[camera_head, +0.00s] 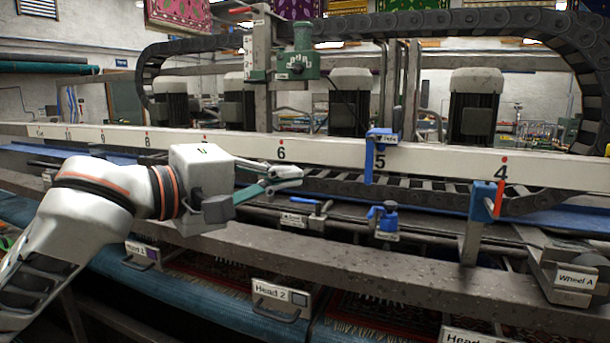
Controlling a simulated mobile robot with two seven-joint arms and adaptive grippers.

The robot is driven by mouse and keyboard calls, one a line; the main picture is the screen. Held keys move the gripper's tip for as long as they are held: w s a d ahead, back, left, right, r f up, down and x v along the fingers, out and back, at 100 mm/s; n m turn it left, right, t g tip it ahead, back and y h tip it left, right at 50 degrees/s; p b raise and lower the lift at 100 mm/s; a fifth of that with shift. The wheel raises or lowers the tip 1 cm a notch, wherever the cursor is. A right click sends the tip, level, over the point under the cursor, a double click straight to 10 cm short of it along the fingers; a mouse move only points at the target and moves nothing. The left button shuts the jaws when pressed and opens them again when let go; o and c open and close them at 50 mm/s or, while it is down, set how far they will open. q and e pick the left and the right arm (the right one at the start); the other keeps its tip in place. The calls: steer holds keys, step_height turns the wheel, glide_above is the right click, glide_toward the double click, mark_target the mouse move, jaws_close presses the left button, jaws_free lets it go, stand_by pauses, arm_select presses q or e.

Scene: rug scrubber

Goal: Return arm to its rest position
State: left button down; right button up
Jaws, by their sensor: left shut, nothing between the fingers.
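My left arm comes in from the left edge of the head view, its white and grey links bent over the machine's front. My left gripper (296,178) points right, just in front of the white numbered beam (340,152) and below the mark 6. Its fingers are shut with nothing between them. It looks apart from the blue handles to its right, though the exact depth is hard to judge. My right gripper is not in view.
Close to the right are a blue clamp (382,137), a blue valve handle (384,216) and a red and blue lever (498,200). A Head 2 plate (283,298) and a Wheel A block (574,277) are on the front. A cable chain (440,22) arches above.

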arm_select(q)
steer(key=shift+s+a, duration=0.2)
steer(key=shift+s, duration=0.05)
steer(key=w+a+f+m+t+y, duration=0.1)
steer(key=w+f, duration=0.2)
steer(key=f, duration=0.7)
steer(key=w+a+f+m, duration=0.15)
steer(key=w+f, duration=0.25)
steer(key=f, duration=0.6)
steer(key=s+a+f+m+y, duration=0.2)
steer(key=a+f+y, duration=0.1)
steer(key=f, duration=1.5)
steer(key=s+a+f+m+g+y, duration=0.1)
steer(key=s+a+f+m+y, duration=0.1)
steer(key=s+f, duration=1)
steer(key=s+a+f+m+g+y, duration=0.1)
steer(key=s+a+f+m+y, duration=0.2)
steer(key=s+f, duration=0.9)
steer(key=a+f+m, duration=0.2)
steer(key=a+f, duration=0.1)
steer(key=f, duration=0.2)
steer(key=shift+s+a+f+g, duration=0.25)
steer(key=shift+g, duration=0.05)
